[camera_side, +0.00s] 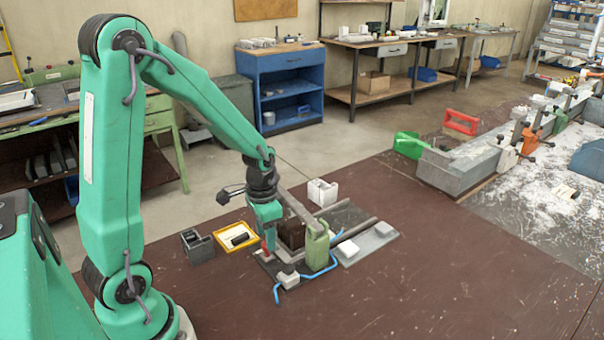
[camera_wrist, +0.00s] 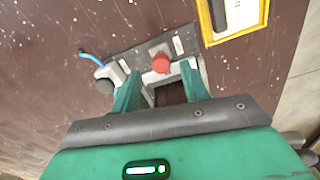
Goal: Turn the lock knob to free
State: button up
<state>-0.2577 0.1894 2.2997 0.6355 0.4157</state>
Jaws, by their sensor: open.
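The red lock knob (camera_wrist: 160,63) shows in the wrist view on a dark plate (camera_wrist: 150,50), just past and between my fingertips. In the side view a bit of the red knob (camera_side: 267,254) shows below my gripper (camera_side: 269,243). In the wrist view the two green fingers of my gripper (camera_wrist: 160,83) are apart, with nothing held between them. Whether a finger touches the knob cannot be told. The knob's turn position cannot be read. The clamp fixture has a brown block (camera_side: 291,234) and a green upright part (camera_side: 317,248) beside my gripper.
A blue hose (camera_side: 277,290) curls around the fixture's front. A yellow-rimmed tray (camera_side: 222,247) and a dark grey holder (camera_side: 198,246) lie to the left. A white block (camera_side: 322,192) stands behind. The bench front and right (camera_side: 450,270) are clear.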

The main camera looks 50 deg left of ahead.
jog(key=shift+f, duration=1.05)
grip_shut()
